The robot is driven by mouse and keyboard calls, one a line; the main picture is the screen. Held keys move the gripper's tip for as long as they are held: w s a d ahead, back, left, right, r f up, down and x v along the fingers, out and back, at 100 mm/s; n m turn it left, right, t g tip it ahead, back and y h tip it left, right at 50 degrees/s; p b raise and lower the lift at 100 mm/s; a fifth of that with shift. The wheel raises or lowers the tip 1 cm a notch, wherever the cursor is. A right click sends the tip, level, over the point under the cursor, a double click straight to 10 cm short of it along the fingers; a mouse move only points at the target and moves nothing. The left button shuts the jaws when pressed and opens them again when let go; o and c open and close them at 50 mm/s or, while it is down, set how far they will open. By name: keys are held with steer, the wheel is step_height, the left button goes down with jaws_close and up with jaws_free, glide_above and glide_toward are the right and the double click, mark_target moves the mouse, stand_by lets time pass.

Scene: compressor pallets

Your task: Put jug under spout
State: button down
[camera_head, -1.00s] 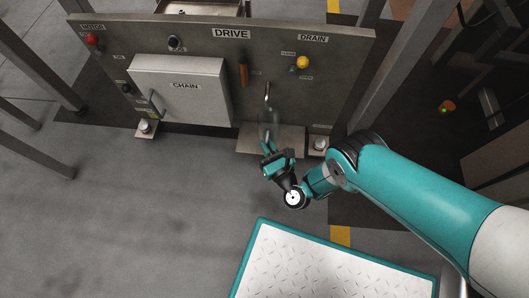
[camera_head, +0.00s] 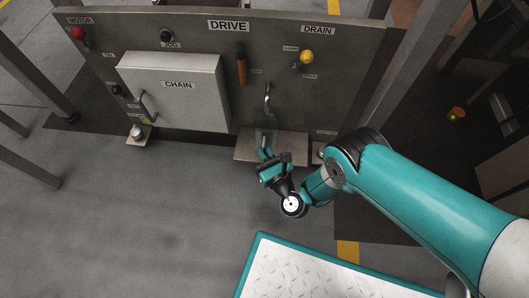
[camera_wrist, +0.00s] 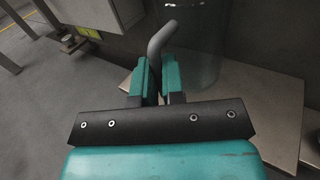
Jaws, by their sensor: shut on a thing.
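The clear jug (camera_wrist: 203,48) is see-through and its outline is faint. Its grey handle (camera_wrist: 160,38) stands between the fingers of my gripper (camera_wrist: 155,78), which is shut on it. In the head view the jug's body is hard to make out ahead of my gripper (camera_head: 265,155). The curved metal spout (camera_head: 267,94) comes out of the panel, above the low metal shelf (camera_head: 290,146). The jug is close below the spout in the head view. I cannot tell whether its base touches the shelf.
The grey panel (camera_head: 290,100) carries a yellow drain knob (camera_head: 306,57), an orange handle (camera_head: 241,71) and a chain cover box (camera_head: 175,100). A white tread platform (camera_head: 300,275) lies in front. Open grey floor is at the left.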

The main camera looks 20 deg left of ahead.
steer(key=shift+f, duration=0.2)
steer(key=c, duration=1.2)
jaws_free()
steer(key=shift+r, duration=0.1)
steer(key=shift+r, duration=0.3)
steer(key=shift+f+p+v, duration=0.15)
steer(key=shift+p+v, duration=1.7)
steer(key=shift+p, duration=0.7)
steer(key=shift+f+p+v, duration=0.1)
steer(key=shift+p+v, duration=1.75)
steer(key=shift+p, duration=0.7)
